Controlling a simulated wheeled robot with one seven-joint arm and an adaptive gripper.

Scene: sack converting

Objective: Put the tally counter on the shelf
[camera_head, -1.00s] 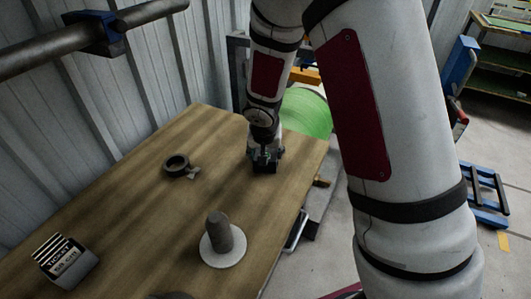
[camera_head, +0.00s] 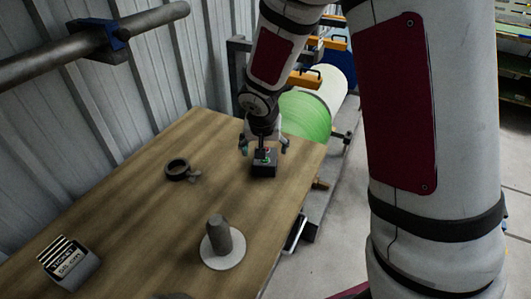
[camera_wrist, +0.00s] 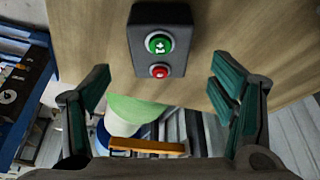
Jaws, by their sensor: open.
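The tally counter (camera_head: 264,169) is a small black box with a green "+1" button and a red button. It lies flat on the wooden table near the far right corner, and shows large at the top of the wrist view (camera_wrist: 175,18). My gripper (camera_head: 264,147) is open and empty just above the counter. In the wrist view its two fingers (camera_wrist: 162,80) are spread wide, one to each side and short of the box, touching nothing. A shelving unit (camera_head: 513,75) is partly in view at the far right edge; I cannot tell if it is the task's shelf.
On the table (camera_head: 130,215) are a dark ring-shaped clamp (camera_head: 178,169), a grey cylinder on a white disc (camera_head: 222,240) and a ticket holder (camera_head: 70,263). A corrugated wall with a pipe (camera_head: 60,52) borders the left. A green roll (camera_head: 306,115) stands beyond the table.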

